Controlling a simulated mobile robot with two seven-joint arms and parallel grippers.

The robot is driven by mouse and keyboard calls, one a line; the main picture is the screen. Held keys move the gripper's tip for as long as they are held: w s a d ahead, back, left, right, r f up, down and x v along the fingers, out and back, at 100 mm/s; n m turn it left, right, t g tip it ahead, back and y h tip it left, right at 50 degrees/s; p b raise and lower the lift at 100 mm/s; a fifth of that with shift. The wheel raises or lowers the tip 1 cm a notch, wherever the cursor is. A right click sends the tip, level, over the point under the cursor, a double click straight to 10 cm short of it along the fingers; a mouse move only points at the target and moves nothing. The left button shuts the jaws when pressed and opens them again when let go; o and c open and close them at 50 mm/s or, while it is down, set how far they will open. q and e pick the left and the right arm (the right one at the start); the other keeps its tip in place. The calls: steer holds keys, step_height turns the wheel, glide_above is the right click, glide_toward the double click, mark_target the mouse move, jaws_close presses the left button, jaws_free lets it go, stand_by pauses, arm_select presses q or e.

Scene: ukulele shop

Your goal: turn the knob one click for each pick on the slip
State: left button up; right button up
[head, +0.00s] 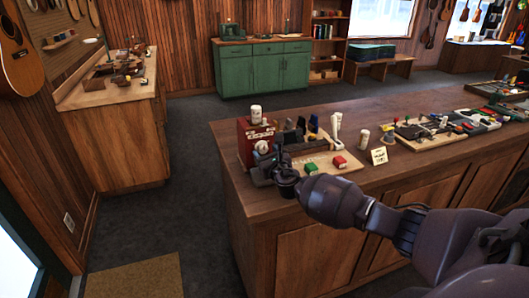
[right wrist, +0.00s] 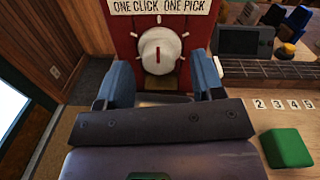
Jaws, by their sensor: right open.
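The knob is a round white dial with a red pointer mark (right wrist: 158,50), on the front of a red box (right wrist: 122,22) lettered "ONE CLICK ONE PICK". The red box also shows at the near left of the counter in the head view (head: 244,140). My right gripper (right wrist: 161,78) is open, its blue fingers to either side of and below the knob, with no clear contact. A small card with writing (head: 379,155), perhaps the slip, stands on the counter; its writing is too small to read. My left gripper is not in view.
A green block (right wrist: 287,148) lies beside a strip numbered 2 to 5, right of the gripper. A white-and-dark container (head: 256,114) stands on the red box.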

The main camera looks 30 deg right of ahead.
steer(key=shift+w+d, duration=0.15)
steer(key=shift+w, duration=0.7)
steer(key=shift+c, duration=0.3)
steer(key=c, duration=0.9)
